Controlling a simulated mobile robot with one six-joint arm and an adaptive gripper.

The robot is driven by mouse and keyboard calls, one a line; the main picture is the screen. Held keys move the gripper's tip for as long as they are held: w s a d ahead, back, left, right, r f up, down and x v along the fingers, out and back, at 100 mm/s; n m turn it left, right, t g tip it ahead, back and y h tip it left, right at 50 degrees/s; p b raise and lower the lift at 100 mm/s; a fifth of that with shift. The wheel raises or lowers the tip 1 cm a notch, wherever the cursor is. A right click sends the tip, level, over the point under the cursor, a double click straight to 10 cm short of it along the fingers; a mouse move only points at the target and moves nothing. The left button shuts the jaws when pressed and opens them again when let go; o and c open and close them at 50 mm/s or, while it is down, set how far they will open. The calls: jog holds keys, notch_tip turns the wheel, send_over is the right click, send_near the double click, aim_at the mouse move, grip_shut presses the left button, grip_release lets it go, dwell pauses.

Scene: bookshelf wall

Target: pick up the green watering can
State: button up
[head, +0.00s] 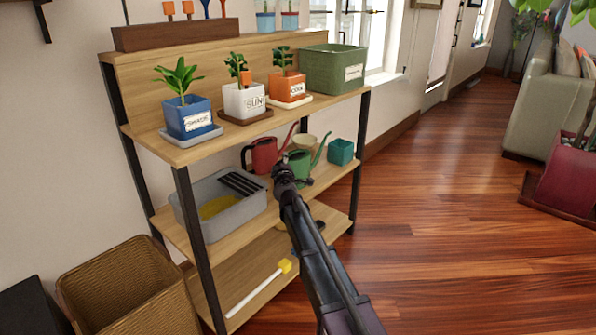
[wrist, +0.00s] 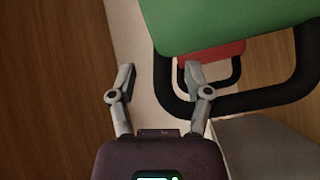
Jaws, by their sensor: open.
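The green watering can (head: 300,165) stands on the middle shelf, its spout pointing up to the right. In the head view my gripper (head: 284,178) is in front of it and hides its lower left part. In the wrist view the green body (wrist: 225,20) fills the upper right and its dark handle loop (wrist: 265,100) hangs into the picture. My gripper (wrist: 160,76) is open and empty there. Its right finger overlaps the handle's left bend; I cannot tell whether they touch. The left finger is left of the handle.
A red watering can (head: 264,154) stands close behind on the left; part of it shows in the wrist view (wrist: 215,53). A grey basin (head: 220,203) is left, a teal pot (head: 341,151) right. The upper shelf (head: 200,150) with potted plants is above. Floor (head: 450,240) is clear at right.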

grip_shut()
jog(key=shift+r, duration=0.15)
dwell(0.4)
notch_tip(320, 180, up, 3)
jog(key=p, duration=0.3)
jog(key=shift+r+p, duration=0.2)
jog(key=shift+p, duration=0.2)
jog(key=s+d+r+p, duration=0.1)
jog(key=s+d, duration=0.2)
jog(key=s, duration=1.2)
jog(key=shift+s+r, duration=0.15)
jog(key=shift+s, duration=0.15)
jog(key=shift+r, duration=0.1)
notch_tip(320, 180, up, 7)
jog(key=p, duration=0.8)
jog(key=shift+r, duration=0.2)
jog(key=shift+w+d, duration=0.1)
jog(key=shift+d, duration=0.15)
